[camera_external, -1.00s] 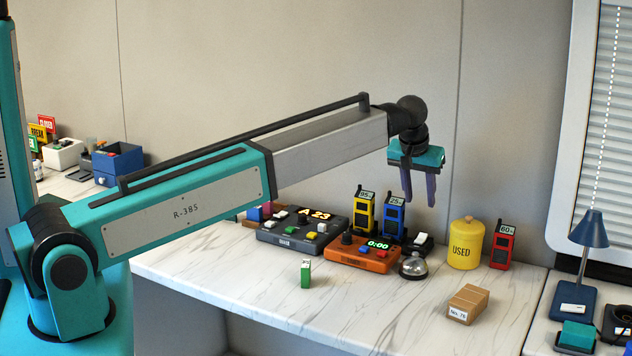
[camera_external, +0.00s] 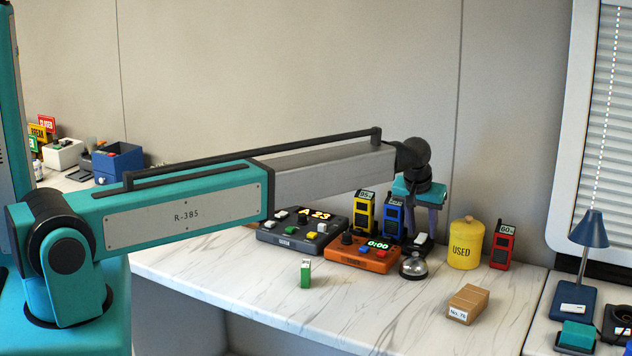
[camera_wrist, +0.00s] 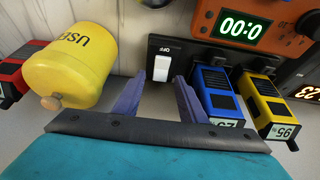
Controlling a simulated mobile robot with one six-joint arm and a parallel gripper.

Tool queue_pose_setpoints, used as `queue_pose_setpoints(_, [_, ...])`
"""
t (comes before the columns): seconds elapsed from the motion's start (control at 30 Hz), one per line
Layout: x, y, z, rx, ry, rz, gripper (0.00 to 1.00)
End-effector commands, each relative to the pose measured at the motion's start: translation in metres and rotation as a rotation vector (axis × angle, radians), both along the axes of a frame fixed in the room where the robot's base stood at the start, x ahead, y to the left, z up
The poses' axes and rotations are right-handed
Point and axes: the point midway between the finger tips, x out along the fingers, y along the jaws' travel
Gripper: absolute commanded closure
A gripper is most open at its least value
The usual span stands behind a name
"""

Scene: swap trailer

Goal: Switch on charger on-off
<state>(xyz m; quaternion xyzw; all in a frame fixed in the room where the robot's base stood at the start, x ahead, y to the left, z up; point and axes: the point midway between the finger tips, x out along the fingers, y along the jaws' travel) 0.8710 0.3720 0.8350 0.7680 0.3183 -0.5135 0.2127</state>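The charger is a black unit at the back of the marble counter. In the wrist view its dark panel (camera_wrist: 190,47) has a white rocker switch (camera_wrist: 162,68) beside small lettering that seems to read OFF. The switch also shows in the external view (camera_external: 422,240). A blue battery (camera_wrist: 219,92) and a yellow battery (camera_wrist: 266,100) stand at the charger. My gripper (camera_wrist: 159,82) is open and empty, pointing down above the charger. In the wrist view its fingertips lie either side of the switch, seemingly apart from it. In the external view my gripper (camera_external: 420,232) partly hides the charger.
An orange timer (camera_external: 362,254) reading 0:00 and a silver bell (camera_external: 413,267) stand in front. A yellow USED canister (camera_external: 465,244) and red battery (camera_external: 502,246) stand to the right.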

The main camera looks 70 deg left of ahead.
Motion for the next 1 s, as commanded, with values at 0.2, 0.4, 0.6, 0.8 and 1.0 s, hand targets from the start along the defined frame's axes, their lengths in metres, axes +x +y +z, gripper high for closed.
queue_pose_setpoints(0.2, [0.0017, 0.0017, -0.0047, 0.001, -0.001, 0.000, 0.62])
queue_pose_setpoints(0.4, [0.0016, 0.0015, -0.0050, 0.001, -0.001, 0.000, 0.62])
queue_pose_setpoints(0.6, [0.0015, 0.0014, -0.0049, 0.001, -0.001, 0.000, 0.95])
queue_pose_setpoints(0.8, [0.0020, 0.0017, -0.0047, -0.002, 0.002, 0.000, 1.00])
queue_pose_setpoints(1.0, [0.0046, 0.0042, -0.0045, -0.032, 0.034, 0.002, 1.00])
